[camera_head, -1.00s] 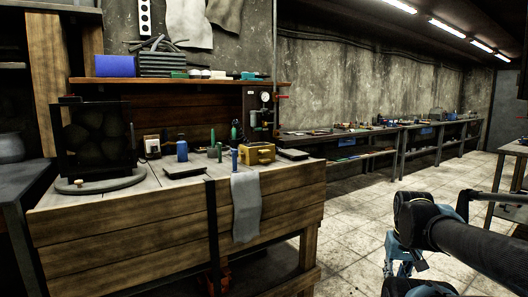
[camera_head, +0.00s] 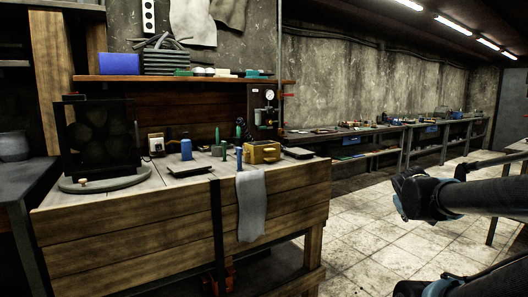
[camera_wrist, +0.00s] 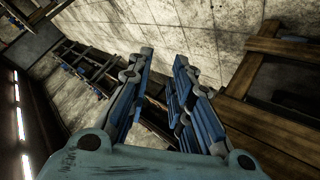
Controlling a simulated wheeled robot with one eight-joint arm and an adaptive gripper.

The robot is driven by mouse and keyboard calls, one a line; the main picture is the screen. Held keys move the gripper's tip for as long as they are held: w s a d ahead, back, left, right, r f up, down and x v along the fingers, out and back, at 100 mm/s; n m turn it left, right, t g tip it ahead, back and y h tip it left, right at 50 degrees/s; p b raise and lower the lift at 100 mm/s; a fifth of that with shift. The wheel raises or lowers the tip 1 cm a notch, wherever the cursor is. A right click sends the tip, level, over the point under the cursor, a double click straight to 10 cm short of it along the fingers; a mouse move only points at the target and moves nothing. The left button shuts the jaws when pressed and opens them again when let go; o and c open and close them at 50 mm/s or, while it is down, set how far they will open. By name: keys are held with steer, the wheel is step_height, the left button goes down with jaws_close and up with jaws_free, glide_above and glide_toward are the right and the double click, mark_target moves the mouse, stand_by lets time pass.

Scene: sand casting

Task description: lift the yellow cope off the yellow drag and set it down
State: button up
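The yellow flask, cope on drag, is a small yellow box (camera_head: 263,152) on the right part of the wooden bench top in the head view. At this size I cannot make out the seam between cope and drag. My gripper shows in the wrist view (camera_wrist: 162,65) with its two blue fingers apart and nothing between them. In the head view my arm is at the right, over the floor, well away from the bench. The fingertips are not clear there. The yellow box is not seen in the wrist view.
A blue bottle (camera_head: 186,149), a blue cylinder (camera_head: 239,158) and dark flat plates (camera_head: 190,170) stand near the box. Another dark plate (camera_head: 298,153) lies to its right. A grey cloth (camera_head: 250,203) hangs over the bench front. The tiled floor (camera_head: 365,240) right of the bench is clear.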

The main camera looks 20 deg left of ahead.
mark_target(272, 151)
steer(key=w+a+r+n+t+y, duration=0.65)
steer(key=w+a+r+n, duration=0.25)
steer(key=w+a+r, duration=0.6)
steer(key=s+a+f+n+g+y, duration=0.1)
steer(key=a+n+g+y, duration=0.2)
steer(key=a+n+y, duration=0.7)
steer(key=s+a+f+n+g+y, duration=0.15)
steer(key=a+n, duration=0.35)
steer(key=a, duration=1.2)
steer(key=shift+g+h, duration=0.3)
steer(key=shift+g, duration=0.1)
steer(key=x, duration=1.1)
steer(key=shift+w+d+r, duration=0.2)
steer(key=shift+r, duration=0.15)
steer(key=shift+s+x, duration=0.25)
steer(key=shift+x, duration=2.45)
steer(key=shift+a+f, duration=0.15)
jaws_close()
